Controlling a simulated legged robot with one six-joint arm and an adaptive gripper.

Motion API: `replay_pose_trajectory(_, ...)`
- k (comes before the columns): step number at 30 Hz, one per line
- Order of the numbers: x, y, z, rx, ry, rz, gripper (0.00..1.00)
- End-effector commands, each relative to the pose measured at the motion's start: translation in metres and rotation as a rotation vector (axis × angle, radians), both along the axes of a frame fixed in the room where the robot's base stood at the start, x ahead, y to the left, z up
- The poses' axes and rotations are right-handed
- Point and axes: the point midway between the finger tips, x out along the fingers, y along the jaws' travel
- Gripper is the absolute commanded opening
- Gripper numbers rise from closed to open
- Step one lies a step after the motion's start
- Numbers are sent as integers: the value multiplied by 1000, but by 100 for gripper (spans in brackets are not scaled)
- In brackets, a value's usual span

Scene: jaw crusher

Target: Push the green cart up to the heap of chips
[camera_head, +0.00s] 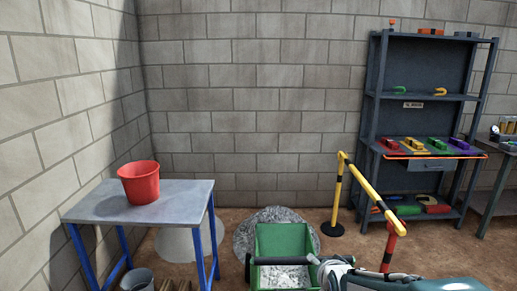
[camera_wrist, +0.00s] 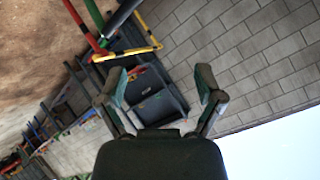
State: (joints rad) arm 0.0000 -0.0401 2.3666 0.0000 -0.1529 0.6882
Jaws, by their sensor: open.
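The green cart (camera_head: 283,238) stands at the bottom centre of the head view, with grey chips (camera_head: 284,276) inside it. A dark bar (camera_head: 285,261) crosses its near side. The heap of grey chips (camera_head: 248,232) lies just behind the cart, partly hidden by it; I cannot tell whether they touch. My gripper (camera_wrist: 162,90) is open in the wrist view, with nothing between its fingers. In the head view my arm (camera_head: 400,283) reaches in from the bottom right, with its end close to the cart's right side; contact there is unclear.
A yellow-black barrier (camera_head: 372,192) stands right of the cart. A table (camera_head: 170,199) with a red bucket (camera_head: 139,184) stands left, and a grey bucket (camera_head: 137,280) is below. A shelf (camera_head: 420,70) stands at the back right. A pale round patch (camera_head: 178,247) lies left of the heap.

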Motion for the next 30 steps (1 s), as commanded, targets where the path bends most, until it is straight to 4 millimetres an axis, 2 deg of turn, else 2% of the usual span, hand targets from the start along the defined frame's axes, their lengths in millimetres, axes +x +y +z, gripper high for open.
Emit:
replay_pose_trajectory(1,-14,0,11,-37,23,26,86)
replay_pose_trajectory(3,-34,0,21,-92,70,69,86)
replay_pose_trajectory(9,-99,0,43,-240,207,205,86)
replay_pose_trajectory(18,-204,0,59,-418,393,435,86)
replay_pose_trajectory(21,-226,0,60,-448,432,487,86)
replay_pose_trajectory(24,-236,0,59,-461,454,514,86)
replay_pose_trajectory(30,-238,0,59,-464,459,520,86)
